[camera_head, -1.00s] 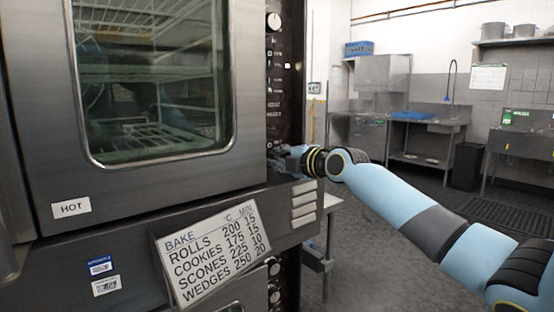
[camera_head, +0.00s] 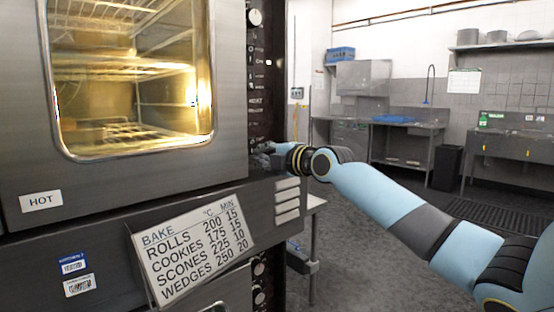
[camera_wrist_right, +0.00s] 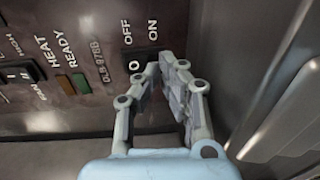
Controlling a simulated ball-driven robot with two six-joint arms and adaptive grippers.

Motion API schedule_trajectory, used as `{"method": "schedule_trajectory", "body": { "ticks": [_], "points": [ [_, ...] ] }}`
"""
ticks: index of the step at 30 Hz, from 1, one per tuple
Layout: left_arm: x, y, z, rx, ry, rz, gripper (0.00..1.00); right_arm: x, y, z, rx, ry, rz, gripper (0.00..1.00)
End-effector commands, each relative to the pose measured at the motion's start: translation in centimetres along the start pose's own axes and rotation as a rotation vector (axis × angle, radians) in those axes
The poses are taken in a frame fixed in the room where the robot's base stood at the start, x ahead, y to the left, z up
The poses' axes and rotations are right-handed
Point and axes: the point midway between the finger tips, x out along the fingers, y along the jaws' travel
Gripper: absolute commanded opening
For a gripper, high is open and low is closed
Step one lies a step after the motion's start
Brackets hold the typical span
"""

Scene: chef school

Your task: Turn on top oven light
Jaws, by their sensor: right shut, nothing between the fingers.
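The top oven (camera_head: 225,110) stands at the left in the head view, with warm yellow light glowing behind its door window (camera_head: 135,75). Its dark control panel (camera_head: 257,70) runs down the right side. My right gripper (camera_head: 264,158) is at the panel's lower end. In the right wrist view, the shut, empty right gripper (camera_wrist_right: 163,66) is at a dark switch (camera_wrist_right: 138,63) below the OFF and ON labels. The fingers partly cover the switch, so I cannot tell whether they touch it. My left gripper is not in view.
A bake-times card (camera_head: 193,245) hangs on the oven front below the door. A HOT label (camera_head: 41,201) is at the door's lower left. Steel sinks and counters (camera_head: 405,140) stand at the back. Open grey floor (camera_head: 365,240) lies right of the oven.

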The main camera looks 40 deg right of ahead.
Motion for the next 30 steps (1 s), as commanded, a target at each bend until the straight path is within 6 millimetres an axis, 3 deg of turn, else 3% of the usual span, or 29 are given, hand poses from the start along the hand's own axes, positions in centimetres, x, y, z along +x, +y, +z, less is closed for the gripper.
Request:
{"method": "schedule_trajectory", "body": {
  "ticks": [6, 12, 21, 30],
  "points": [
    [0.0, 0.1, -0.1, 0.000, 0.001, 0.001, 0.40, -4.9, -0.2, -0.1, -0.011, 0.005, -0.004, 0.00],
    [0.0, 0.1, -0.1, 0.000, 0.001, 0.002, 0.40, -8.4, -0.3, 0.0, -0.011, 0.000, -0.005, 0.00],
    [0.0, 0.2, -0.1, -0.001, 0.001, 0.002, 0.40, -10.4, -0.2, 0.0, -0.003, 0.002, -0.001, 0.00],
    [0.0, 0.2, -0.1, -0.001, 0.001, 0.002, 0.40, -10.5, -0.1, -0.1, 0.000, 0.002, 0.000, 0.00]
  ]
}}
